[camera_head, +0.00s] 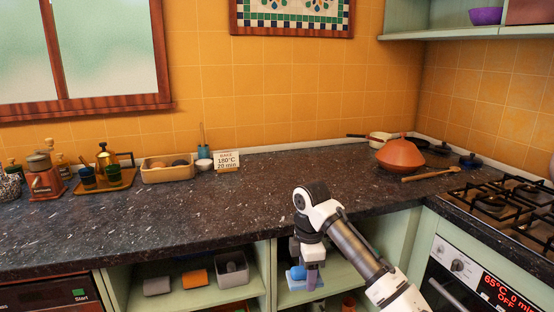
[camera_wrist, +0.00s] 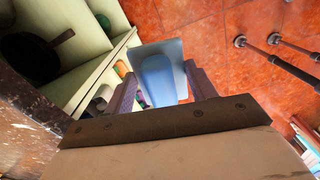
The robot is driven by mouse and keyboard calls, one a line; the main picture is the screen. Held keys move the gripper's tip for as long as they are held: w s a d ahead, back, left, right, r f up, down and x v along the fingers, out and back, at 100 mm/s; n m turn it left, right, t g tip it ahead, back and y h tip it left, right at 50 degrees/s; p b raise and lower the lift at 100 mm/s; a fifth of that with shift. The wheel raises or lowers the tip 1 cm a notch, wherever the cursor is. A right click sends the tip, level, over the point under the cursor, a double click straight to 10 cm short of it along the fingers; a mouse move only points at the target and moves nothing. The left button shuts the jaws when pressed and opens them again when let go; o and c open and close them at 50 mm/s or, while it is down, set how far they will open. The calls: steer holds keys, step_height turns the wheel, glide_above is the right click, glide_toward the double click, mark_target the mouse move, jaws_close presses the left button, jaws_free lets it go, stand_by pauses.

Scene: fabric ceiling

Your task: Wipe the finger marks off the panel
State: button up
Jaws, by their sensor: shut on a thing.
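My gripper (camera_head: 311,276) hangs in front of the open shelves below the counter edge, left of the oven. It is shut on a blue wiping tool (camera_head: 297,273). In the wrist view the tool (camera_wrist: 158,80) shows a rounded blue handle between the fingers and a flat, paler blue plate beyond it. The oven's control panel (camera_head: 471,273) at the lower right has a knob and a dark display reading "65°C, 0 min, OFF". A dark panel with a "Start" button (camera_head: 80,294) shows at the lower left. I cannot make out finger marks on either panel.
The dark speckled counter (camera_head: 270,210) has free room in its middle. A bake card (camera_head: 228,161), a basket (camera_head: 168,172) and an orange tagine (camera_head: 400,154) stand toward the back. A gas hob (camera_head: 510,205) is at right. Open shelves (camera_head: 190,298) lie below the counter.

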step_height(320, 180, down, 20)
steer(key=a+m, duration=0.1)
steer(key=m, duration=0.9)
steer(key=s+a+f+m, duration=0.3)
steer(key=s+f+m, duration=0.2)
steer(key=f, duration=0.4)
steer(key=s+a+f+m, duration=0.3)
steer(key=s+f, duration=0.3)
steer(key=f, duration=0.4)
steer(key=shift+s+a+m, duration=0.15)
steer(key=shift+s+m, duration=0.2)
steer(key=shift+m, duration=0.55)
